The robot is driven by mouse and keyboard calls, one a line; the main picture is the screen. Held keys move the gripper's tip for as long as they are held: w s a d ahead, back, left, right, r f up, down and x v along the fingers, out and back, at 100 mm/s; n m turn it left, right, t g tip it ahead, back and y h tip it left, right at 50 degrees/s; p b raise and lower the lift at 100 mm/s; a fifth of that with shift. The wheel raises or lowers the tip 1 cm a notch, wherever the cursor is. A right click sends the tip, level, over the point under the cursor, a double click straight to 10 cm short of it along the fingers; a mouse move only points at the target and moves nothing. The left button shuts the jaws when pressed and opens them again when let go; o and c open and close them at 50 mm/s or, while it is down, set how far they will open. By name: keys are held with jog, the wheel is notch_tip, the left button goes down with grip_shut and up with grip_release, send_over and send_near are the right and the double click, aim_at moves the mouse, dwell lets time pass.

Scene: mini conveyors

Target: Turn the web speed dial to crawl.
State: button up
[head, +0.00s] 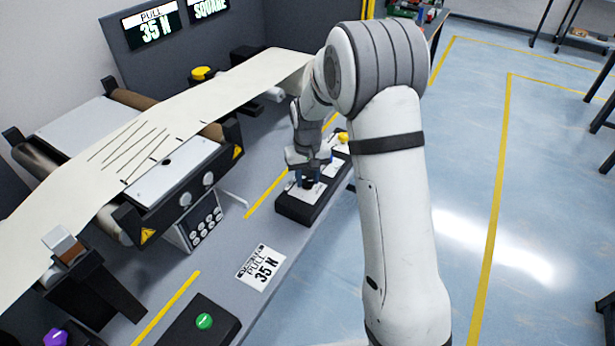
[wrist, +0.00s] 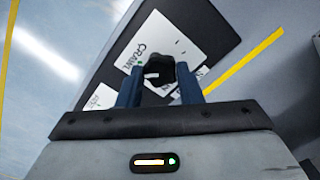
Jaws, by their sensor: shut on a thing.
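The web speed dial is a black knob (wrist: 160,68) with a white mark, on a black control box (head: 294,207) at the table's right edge. In the wrist view a white label with the word CRAWL (wrist: 142,54) lies beside the knob; other labels are partly covered. My gripper (wrist: 160,88) has its two blue fingers on either side of the knob and is shut on it. In the head view my gripper (head: 308,177) points down at the box, and the knob is mostly hidden by the fingers.
A cream web (head: 245,85) runs over rollers to the left. A yellow knob (head: 343,138) stands at the box's far end. A green button (head: 204,321) on another black box and a card reading PULL 35 N (head: 262,267) lie nearer.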

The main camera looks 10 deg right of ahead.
aim_at(307, 181)
jog(key=o, duration=1)
jog(key=shift+c, duration=0.2)
notch_tip(307, 181, up, 7)
jog(key=shift+f+b, duration=0.1)
jog(key=shift+b, duration=0.25)
jog(key=shift+r, duration=0.5)
jog(key=shift+s+r, duration=0.15)
jog(key=shift+r, duration=0.05)
jog(key=s+d+r+t, duration=0.1)
jog(key=s+d+r, duration=0.3)
jog(key=s+r, duration=0.6)
jog(key=s+d+f+m+t, duration=0.1)
jog(key=s+d, duration=0.2)
jog(key=s, duration=1.5)
jog(key=shift+m+t, duration=0.4)
